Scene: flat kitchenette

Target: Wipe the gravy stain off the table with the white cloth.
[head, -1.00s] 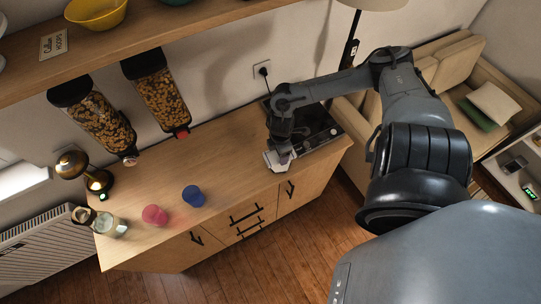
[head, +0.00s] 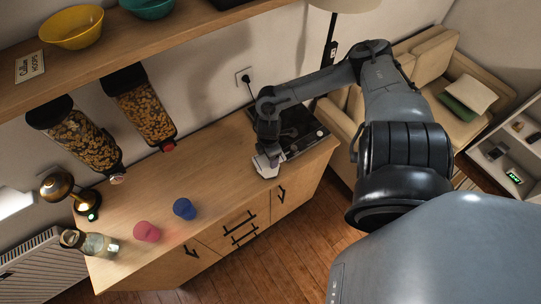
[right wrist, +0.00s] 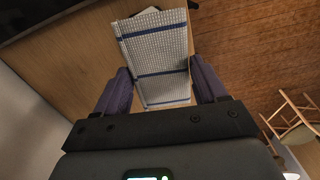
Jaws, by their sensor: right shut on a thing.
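The white cloth (right wrist: 158,42) has a waffle texture and blue stripes. In the right wrist view it lies between the two fingers of my right gripper (right wrist: 158,66), which is shut on it. In the head view my right gripper (head: 269,149) points down at the wooden counter (head: 225,152), with the pale cloth (head: 266,167) beneath it near the front edge. I cannot tell whether the cloth touches the top. I cannot make out a gravy stain; the cloth and gripper hide part of the surface. My left gripper is out of view.
A black hob (head: 304,130) lies right beside the cloth. A blue cup (head: 184,208), a pink cup (head: 147,232), a glass jar (head: 98,246) and a brass lamp (head: 60,186) stand at left. Cereal dispensers (head: 140,102) hang above. The counter's middle is clear.

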